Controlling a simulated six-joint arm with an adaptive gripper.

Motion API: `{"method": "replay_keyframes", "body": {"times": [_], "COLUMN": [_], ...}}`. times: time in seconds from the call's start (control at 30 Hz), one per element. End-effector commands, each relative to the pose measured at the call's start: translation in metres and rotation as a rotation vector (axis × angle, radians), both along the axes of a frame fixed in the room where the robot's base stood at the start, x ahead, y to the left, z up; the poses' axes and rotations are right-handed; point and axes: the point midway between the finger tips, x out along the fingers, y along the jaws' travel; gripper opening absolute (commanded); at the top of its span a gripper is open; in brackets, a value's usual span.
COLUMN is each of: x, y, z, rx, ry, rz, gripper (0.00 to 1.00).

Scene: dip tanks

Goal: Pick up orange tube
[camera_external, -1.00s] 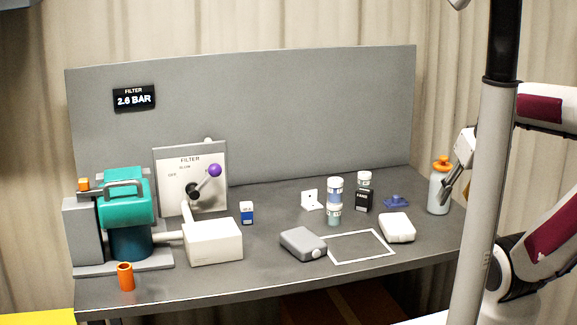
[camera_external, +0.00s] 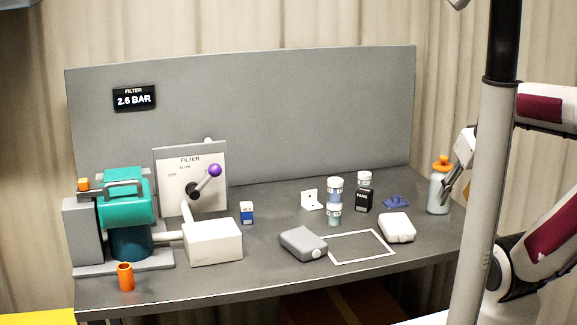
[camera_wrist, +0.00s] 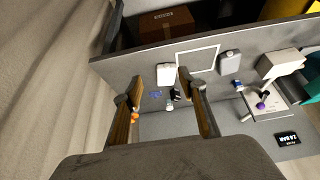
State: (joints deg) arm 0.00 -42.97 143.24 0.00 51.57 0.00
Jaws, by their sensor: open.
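The orange tube (camera_external: 125,276) is a short, open-topped cylinder. It stands upright at the front left of the grey bench in the external view, in front of the teal pump. I cannot make it out in the wrist view. My gripper (camera_external: 449,188) is far from it, at the right end of the bench beside an orange-capped bottle, and is partly hidden by a grey pole. In the wrist view my gripper (camera_wrist: 160,77) has its two fingers spread wide with nothing held between them.
The teal pump (camera_external: 127,205), a white box (camera_external: 214,242) and the filter panel with a purple-knobbed lever (camera_external: 214,170) stand near the tube. A grey case (camera_external: 303,243), white case (camera_external: 397,228) and stacked jars (camera_external: 334,202) occupy the middle and right. The bench's front edge is close to the tube.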

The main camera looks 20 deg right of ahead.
Motion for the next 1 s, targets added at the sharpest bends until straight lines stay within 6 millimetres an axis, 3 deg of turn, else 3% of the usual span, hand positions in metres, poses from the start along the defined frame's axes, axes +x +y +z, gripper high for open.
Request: {"method": "replay_keyframes", "body": {"times": [0.37,0.57,1.0], "x": [0.002,0.019,0.112], "y": [0.000,0.004,0.039], "z": [0.001,0.005,0.021], "rx": [-0.001,-0.011,-0.052], "ry": [-0.002,-0.020,-0.132], "rz": [0.003,0.024,0.154], "gripper": [0.44,0.44,0.44]}}
